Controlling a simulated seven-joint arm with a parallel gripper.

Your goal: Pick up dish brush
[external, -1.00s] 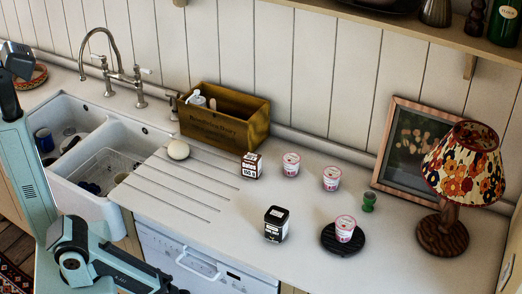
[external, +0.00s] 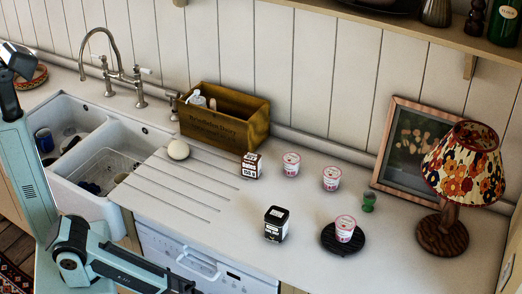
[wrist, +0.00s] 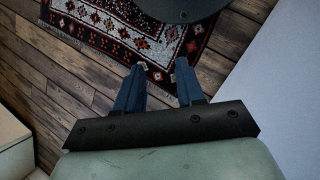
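I cannot make out a dish brush for certain in either view. A small brownish upright thing (external: 212,103) shows inside the wooden box (external: 222,132) on the counter, beside a white pump bottle (external: 197,99); it is too small to tell what it is. Dark items lie in the sink, also unclear. In the wrist view my gripper (wrist: 159,66) has its two blue fingers apart with nothing between them. It points down over the floor and rug, away from the counter. The gripper itself is outside the external view; only my arm links show there.
A double sink (external: 98,205) is at left.

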